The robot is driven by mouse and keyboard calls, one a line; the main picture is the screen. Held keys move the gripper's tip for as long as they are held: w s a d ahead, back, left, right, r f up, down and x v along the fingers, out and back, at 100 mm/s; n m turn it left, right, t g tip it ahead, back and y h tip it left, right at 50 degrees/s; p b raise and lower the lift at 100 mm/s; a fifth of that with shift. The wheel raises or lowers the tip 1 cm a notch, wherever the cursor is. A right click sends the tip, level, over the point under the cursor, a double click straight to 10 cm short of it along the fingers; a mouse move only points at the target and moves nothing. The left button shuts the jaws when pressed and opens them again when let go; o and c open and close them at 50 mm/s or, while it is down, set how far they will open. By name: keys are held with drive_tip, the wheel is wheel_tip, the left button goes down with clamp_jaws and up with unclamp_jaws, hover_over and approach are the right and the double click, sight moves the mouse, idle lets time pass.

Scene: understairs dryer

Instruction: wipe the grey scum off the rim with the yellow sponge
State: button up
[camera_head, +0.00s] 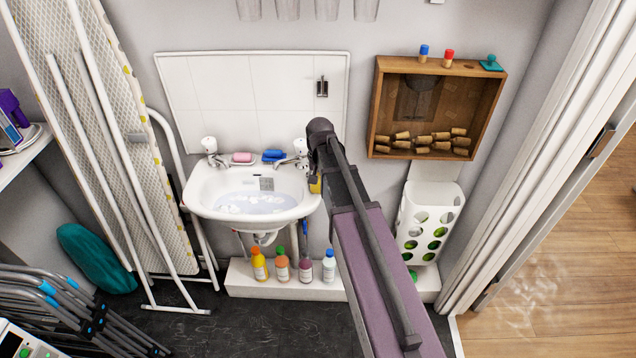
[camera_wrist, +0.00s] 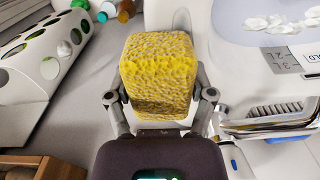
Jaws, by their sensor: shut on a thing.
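The yellow sponge (camera_wrist: 158,75) is held between the two fingers of my gripper (camera_wrist: 160,92) in the wrist view. In the head view only a small yellow part of the sponge (camera_head: 315,186) shows at the right end of the white basin (camera_head: 198,207), mostly hidden by my arm. A faint grey oval patch (camera_wrist: 181,20) shows on the pale surface just beyond the sponge in the wrist view; I cannot tell whether it is the scum. The basin's rim (camera_wrist: 232,60) lies right of the sponge. Contact between sponge and rim is unclear.
Two taps (camera_head: 210,148), a pink soap (camera_head: 241,157) and a blue item (camera_head: 273,155) sit along the basin's back. Several bottles (camera_head: 282,268) stand below. A wooden box (camera_head: 490,90) and a white holed holder (camera_head: 428,215) hang at right. An ironing board (camera_head: 120,130) leans left.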

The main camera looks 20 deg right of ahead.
sight(307, 186)
drive_tip(key=shift+w+a, duration=0.1)
drive_tip(key=shift+w+a, duration=0.3)
drive_tip(key=shift+a, duration=0.6)
drive_tip(key=shift+w+a, duration=0.3)
drive_tip(key=shift+a, duration=0.6)
drive_tip(key=shift+w+d, duration=0.2)
drive_tip(key=shift+w, duration=0.4)
drive_tip(key=shift+s+d, duration=0.3)
drive_tip(key=shift+d, duration=0.7)
drive_tip(key=shift+s+d, duration=0.3)
drive_tip(key=shift+d, duration=0.65)
drive_tip(key=shift+r, duration=0.1)
